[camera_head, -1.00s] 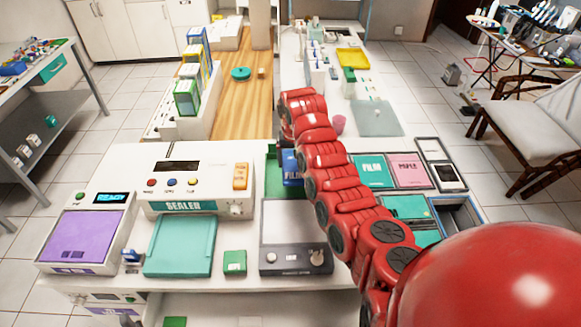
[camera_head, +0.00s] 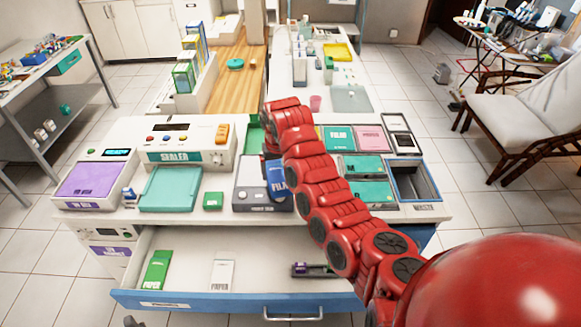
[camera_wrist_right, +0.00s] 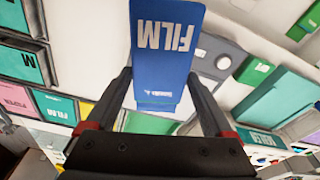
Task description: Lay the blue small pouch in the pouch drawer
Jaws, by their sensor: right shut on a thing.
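The blue pouch marked FILM (camera_head: 278,178) is held by my right gripper (camera_wrist_right: 160,88), whose two fingers stand on either side of it in the right wrist view. In that view the pouch (camera_wrist_right: 166,45) reaches well past the fingertips. In the head view it hangs in front of the grey device on the counter, and my red right arm hides most of the gripper. The open drawer (camera_head: 190,303) with a blue front is below the counter. It holds a green pouch (camera_head: 157,270), a white pouch (camera_head: 222,274) and a dark purple item (camera_head: 312,270). My left gripper is out of view.
The counter carries a sealer (camera_head: 187,140), a purple-topped device (camera_head: 93,180), a teal tray (camera_head: 171,190), a small green box (camera_head: 213,201) and the grey device (camera_head: 252,172). Teal and pink pouch bins (camera_head: 369,139) lie right of my arm. The drawer's middle floor is bare.

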